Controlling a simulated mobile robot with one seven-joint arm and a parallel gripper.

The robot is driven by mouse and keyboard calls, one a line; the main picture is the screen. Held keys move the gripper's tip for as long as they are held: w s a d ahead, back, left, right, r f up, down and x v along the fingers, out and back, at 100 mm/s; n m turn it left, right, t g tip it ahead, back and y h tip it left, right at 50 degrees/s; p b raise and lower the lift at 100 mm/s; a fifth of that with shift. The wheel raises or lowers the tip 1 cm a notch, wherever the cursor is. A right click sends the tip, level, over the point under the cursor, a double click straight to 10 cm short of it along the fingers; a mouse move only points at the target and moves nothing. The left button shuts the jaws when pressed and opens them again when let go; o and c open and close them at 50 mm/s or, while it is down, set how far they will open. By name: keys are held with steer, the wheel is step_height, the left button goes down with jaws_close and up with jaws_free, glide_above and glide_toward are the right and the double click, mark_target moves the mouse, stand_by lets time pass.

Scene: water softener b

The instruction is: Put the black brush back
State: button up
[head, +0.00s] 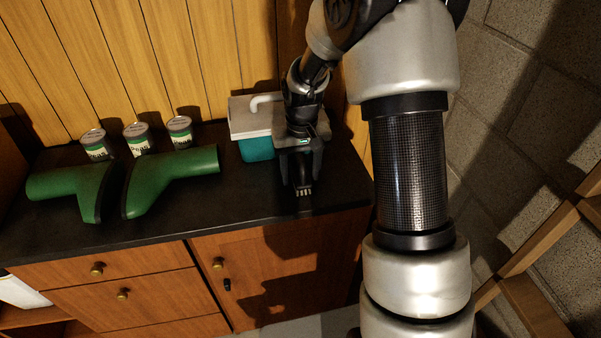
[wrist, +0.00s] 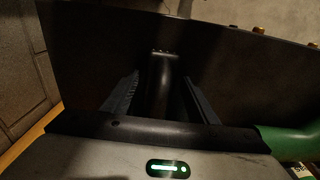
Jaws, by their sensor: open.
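My gripper (head: 303,180) is open above the right end of the black countertop (head: 225,205), pointing down. The black brush (head: 304,190) shows between and just beyond the fingers, with pale marks at its near end. In the wrist view the brush (wrist: 162,85) stretches away between the two spread fingers of my gripper (wrist: 162,95), with gaps on both sides. It is dark, so I cannot tell whether it rests on the countertop. Its rear part is hidden by my gripper.
A pale-topped teal box (head: 256,148) with a white pipe stands close left of my gripper. Two green tools (head: 75,185) (head: 172,178) and several cans (head: 137,138) are further left. A stone wall (head: 530,75) bounds the right side.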

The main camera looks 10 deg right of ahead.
steer(key=r, duration=0.7)
steer(key=r+p, duration=0.1)
steer(key=r, duration=0.3)
steer(key=shift+s+r, duration=0.3)
steer(key=shift+s, duration=0.1)
steer(key=s+r+t, duration=0.2)
steer(key=s+r, duration=0.9)
steer(key=s, duration=0.1)
steer(key=s+r+t, duration=0.1)
steer(key=s+t, duration=0.2)
steer(key=s, duration=0.9)
steer(key=shift+g, duration=0.9)
steer(key=r+p, duration=0.5)
steer(key=p, duration=0.3)
steer(key=shift+w+r, duration=0.1)
steer(key=shift+w, duration=0.1)
